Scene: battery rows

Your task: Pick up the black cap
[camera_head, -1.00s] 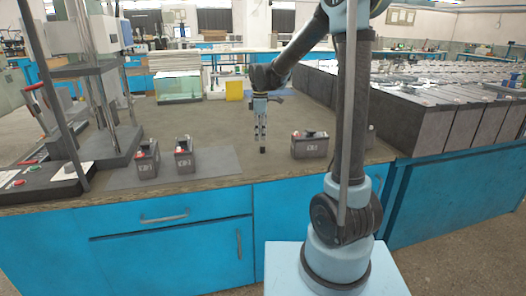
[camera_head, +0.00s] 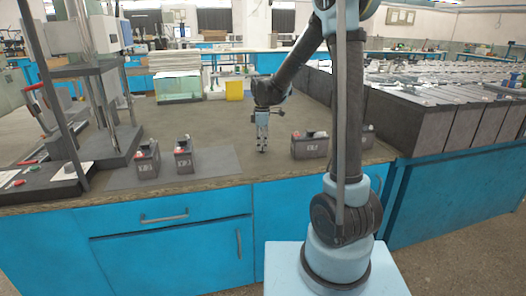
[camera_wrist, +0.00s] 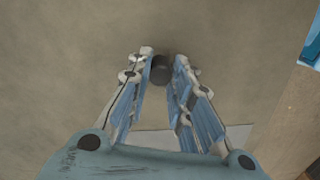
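The black cap (camera_wrist: 161,70) is a small dark round piece on the brown bench top. In the wrist view it lies between the two fingertips of my gripper (camera_wrist: 163,62), close to both, with a thin gap at the right finger. Contact with the left finger is hard to tell. In the head view my gripper (camera_head: 262,149) points straight down with its tips low at the bench top, and the cap is mostly hidden by the fingers. The fingers look open around the cap.
A dark battery (camera_head: 310,145) stands just right of my gripper. Two more batteries (camera_head: 146,160) (camera_head: 183,157) stand on a grey mat (camera_head: 218,160) to the left. A yellow block (camera_head: 234,90) and a glass tank (camera_head: 178,86) are farther back. The bench between is clear.

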